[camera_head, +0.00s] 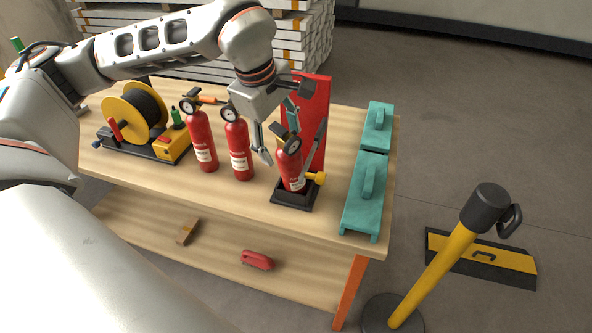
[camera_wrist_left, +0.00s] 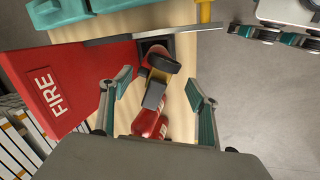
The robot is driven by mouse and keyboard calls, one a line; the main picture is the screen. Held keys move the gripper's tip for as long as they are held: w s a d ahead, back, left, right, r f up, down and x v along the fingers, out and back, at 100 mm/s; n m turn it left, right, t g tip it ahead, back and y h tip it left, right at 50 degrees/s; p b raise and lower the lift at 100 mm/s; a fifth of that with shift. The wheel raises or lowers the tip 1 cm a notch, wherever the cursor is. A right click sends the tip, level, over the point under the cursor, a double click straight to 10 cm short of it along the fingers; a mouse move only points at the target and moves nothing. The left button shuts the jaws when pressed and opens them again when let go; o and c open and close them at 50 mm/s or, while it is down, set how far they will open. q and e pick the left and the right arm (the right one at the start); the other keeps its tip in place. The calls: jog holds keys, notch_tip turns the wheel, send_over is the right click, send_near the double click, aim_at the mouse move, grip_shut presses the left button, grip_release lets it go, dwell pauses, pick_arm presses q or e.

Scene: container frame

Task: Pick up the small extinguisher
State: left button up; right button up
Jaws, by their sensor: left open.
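Three red extinguishers with black tops stand on the wooden table. One extinguisher (camera_head: 290,171) sits upright in a black square stand (camera_head: 294,201) by a red panel; a yellow knob shows at its right. The other two, a middle extinguisher (camera_head: 238,152) and a left extinguisher (camera_head: 202,142), stand to its left. My left gripper (camera_head: 281,146) is open above and beside the top of the extinguisher in the stand. In the left wrist view a black valve top (camera_wrist_left: 163,63) lies between and beyond the open fingers; which red body belongs to it is hard to tell.
The red FIRE panel (camera_wrist_left: 62,88) stands close behind the gripper. Teal cases (camera_head: 365,196) lie at the table's right end. A yellow and black reel (camera_head: 140,115) stands at the left. A yellow post (camera_head: 440,266) stands on the floor at the right.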

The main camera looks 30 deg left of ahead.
aim_at(290, 164)
pick_arm(q)
jog(key=x, duration=0.6)
jog(key=shift+w+d+f, duration=0.2)
jog(key=shift+w+d, duration=0.05)
jog(key=shift+w, duration=0.05)
jog(key=shift+c, duration=0.4)
grip_shut()
jog(key=shift+w+r, duration=0.1)
